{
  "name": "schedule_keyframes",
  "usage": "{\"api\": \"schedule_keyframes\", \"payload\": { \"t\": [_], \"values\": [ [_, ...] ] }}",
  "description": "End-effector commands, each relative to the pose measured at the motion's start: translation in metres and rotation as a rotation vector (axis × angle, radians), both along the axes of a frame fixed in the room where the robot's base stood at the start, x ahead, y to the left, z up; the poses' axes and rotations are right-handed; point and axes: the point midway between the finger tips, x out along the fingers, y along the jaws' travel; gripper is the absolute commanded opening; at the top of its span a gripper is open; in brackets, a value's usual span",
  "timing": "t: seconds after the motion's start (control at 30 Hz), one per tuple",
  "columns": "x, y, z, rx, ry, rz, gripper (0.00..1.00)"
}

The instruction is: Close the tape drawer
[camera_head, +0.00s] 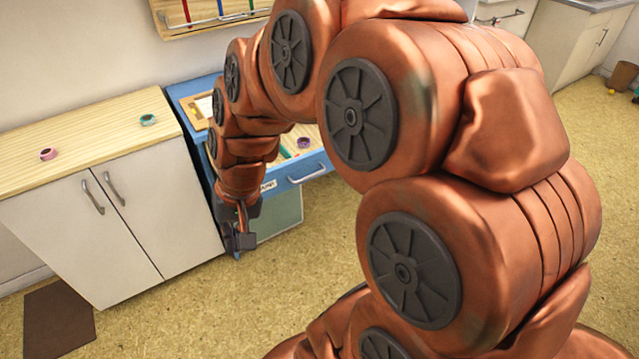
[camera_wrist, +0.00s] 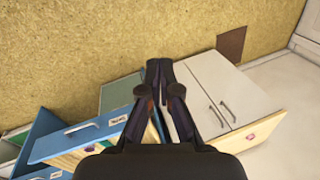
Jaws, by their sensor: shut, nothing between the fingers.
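A blue drawer (camera_head: 310,173) with a pale handle and a small label stands pulled out from the blue cabinet (camera_head: 188,90); I cannot read the label surely. Its pale inside shows, with small coloured items, partly hidden by my arm. The drawer front also shows in the wrist view (camera_wrist: 75,141), left of my fingers. My gripper (camera_head: 240,241) points down, shut and empty, near the left end of the drawer front and in front of the green lower panel (camera_head: 281,216). In the wrist view my fingertips (camera_wrist: 159,68) are together. I cannot tell whether they touch the drawer.
A white cabinet (camera_head: 110,215) with a wooden top stands left of the blue one. A pink tape roll (camera_head: 48,154) and a teal one (camera_head: 148,120) lie on it. Another blue drawer front (camera_wrist: 40,127) shows at the wrist view's left. The floor (camera_head: 200,310) in front is clear.

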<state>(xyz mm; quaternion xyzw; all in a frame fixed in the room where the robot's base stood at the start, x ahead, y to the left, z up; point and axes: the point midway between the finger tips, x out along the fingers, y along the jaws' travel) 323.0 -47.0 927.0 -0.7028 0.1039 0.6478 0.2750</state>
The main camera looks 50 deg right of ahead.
Motion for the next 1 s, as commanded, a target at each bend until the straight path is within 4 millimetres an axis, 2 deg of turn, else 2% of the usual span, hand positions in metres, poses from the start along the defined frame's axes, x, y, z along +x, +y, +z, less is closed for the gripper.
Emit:
{"api": "schedule_keyframes", "payload": {
  "t": [0.03,0.2,0.37,0.43,0.57,0.7,0.83,0.9,1.0],
  "values": [
    [0.012,-0.014,-0.015,0.023,-0.023,-0.075,0.0],
    [0.049,-0.07,-0.037,0.078,-0.117,-0.32,0.0],
    [0.069,-0.138,-0.06,0.121,-0.204,-0.565,0.0],
    [0.072,-0.172,-0.069,0.136,-0.244,-0.677,0.0],
    [0.067,-0.239,-0.089,0.159,-0.316,-0.889,0.0],
    [0.049,-0.304,-0.107,0.171,-0.385,-1.093,0.0],
    [0.03,-0.346,-0.118,0.177,-0.428,-1.226,0.0],
    [0.022,-0.361,-0.122,0.178,-0.444,-1.274,0.0],
    [0.016,-0.372,-0.125,0.178,-0.457,-1.313,0.0]
  ]
}}
